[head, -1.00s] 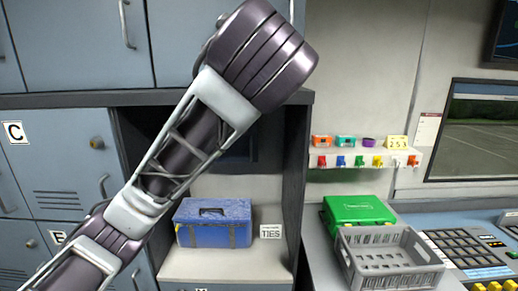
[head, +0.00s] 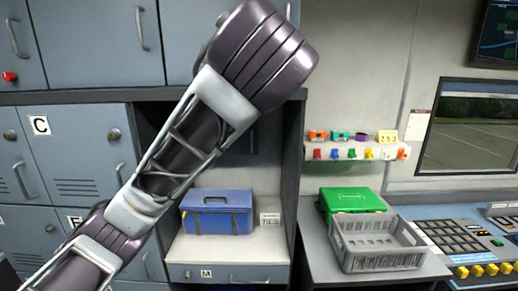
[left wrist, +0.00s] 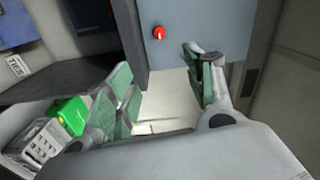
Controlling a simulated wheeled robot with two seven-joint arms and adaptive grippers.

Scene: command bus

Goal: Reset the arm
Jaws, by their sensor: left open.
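My left arm (head: 185,150) comes in from the lower left of the head view, bent at an elbow near the top centre. Its gripper is outside the head view. In the left wrist view my left gripper (left wrist: 165,85) shows with its green-padded fingers spread apart. It is open, and nothing is between the fingers. A blue door with a red knob (left wrist: 159,33) shows beyond the fingertips. My right gripper is in neither view.
A blue toolbox (head: 217,212) sits in an open cabinet bay. A green case (head: 350,201) and a grey crate (head: 380,259) stand on the counter beside a control panel (head: 465,240). A small shelf (head: 340,147) holds coloured items. Blue lockers (head: 75,160) stand at left.

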